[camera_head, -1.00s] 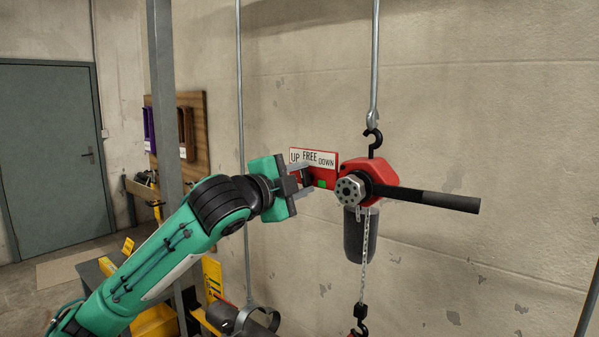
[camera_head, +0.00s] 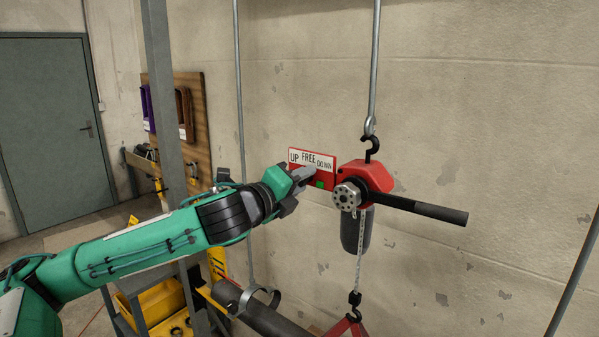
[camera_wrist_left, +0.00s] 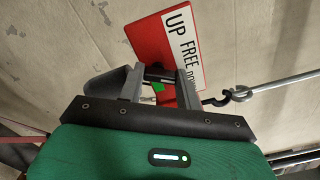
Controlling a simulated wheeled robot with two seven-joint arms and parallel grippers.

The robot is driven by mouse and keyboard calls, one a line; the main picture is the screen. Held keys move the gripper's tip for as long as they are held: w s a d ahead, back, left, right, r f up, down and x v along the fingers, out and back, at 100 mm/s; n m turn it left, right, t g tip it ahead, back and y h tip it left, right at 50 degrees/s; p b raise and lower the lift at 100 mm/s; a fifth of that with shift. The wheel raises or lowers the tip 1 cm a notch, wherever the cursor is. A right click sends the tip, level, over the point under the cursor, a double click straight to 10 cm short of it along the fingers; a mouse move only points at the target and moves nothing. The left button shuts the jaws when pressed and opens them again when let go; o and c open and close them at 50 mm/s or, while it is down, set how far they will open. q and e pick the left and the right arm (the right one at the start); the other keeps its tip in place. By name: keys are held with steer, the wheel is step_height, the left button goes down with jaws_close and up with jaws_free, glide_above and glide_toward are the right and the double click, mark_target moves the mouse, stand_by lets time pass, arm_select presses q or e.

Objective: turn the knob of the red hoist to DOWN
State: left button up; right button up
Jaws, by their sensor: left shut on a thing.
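The red hoist (camera_head: 375,176) hangs from a hook against the wall, with a black lever handle to the right. Its red plate (camera_head: 328,184) carries a white label (camera_head: 311,160) reading UP, FREE, DOWN, with a green patch below. My left gripper (camera_head: 306,174) is at the plate, just under the label. In the left wrist view my left gripper (camera_wrist_left: 160,82) is shut on the dark knob (camera_wrist_left: 158,73), its fingers on either side. The label is tilted there, and DOWN is partly hidden by a finger. Which word the knob points at cannot be told.
A thin vertical rod (camera_head: 241,120) and a grey post (camera_head: 163,140) stand left of the hoist. A dark pipe (camera_head: 262,318) with a ring clamp lies below. A chain (camera_head: 360,250) hangs from the hoist to a lower hook.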

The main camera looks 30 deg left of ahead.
arm_select(q)
steer(key=shift+m+p, duration=0.3)
steer(key=shift+m, duration=0.2)
steer(key=shift+f, duration=0.1)
steer(key=o, duration=1)
steer(key=s+b, duration=0.8)
steer(key=s, duration=0.1)
steer(key=s+a+b, duration=0.1)
steer(key=s+b, duration=0.3)
steer(key=shift+s, duration=0.35)
